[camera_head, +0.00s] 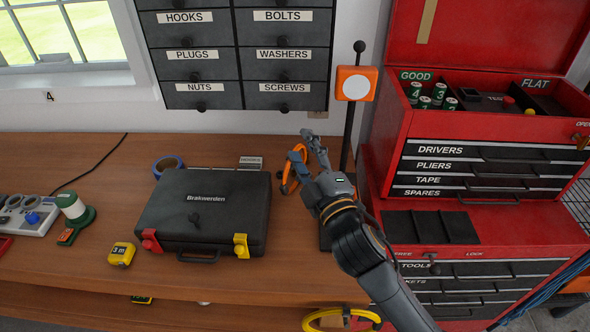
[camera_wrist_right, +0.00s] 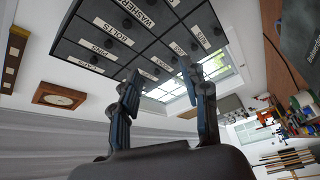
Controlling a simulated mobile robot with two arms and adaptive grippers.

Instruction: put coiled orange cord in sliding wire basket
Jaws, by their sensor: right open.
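The coiled orange cord (camera_head: 285,180) is at the back right of the wooden bench, partly hidden behind my right gripper. My right gripper (camera_head: 303,146) reaches in over the bench beside the cord, and its fingers overlap the cord in the head view. I cannot tell whether they touch it. The right wrist view shows the two fingers (camera_wrist_right: 163,88) apart with nothing between them. Dark wire mesh (camera_head: 579,192) shows at the right edge and may be the wire basket; most of it is out of frame. My left gripper is not in view.
A black case (camera_head: 205,212), green-and-white spool (camera_head: 73,208), yellow tape measure (camera_head: 121,254) and blue tape roll (camera_head: 168,165) lie on the bench (camera_head: 110,170). A red tool chest (camera_head: 520,230) stands right. A yellow coil (camera_head: 340,318) shows below the bench's front edge.

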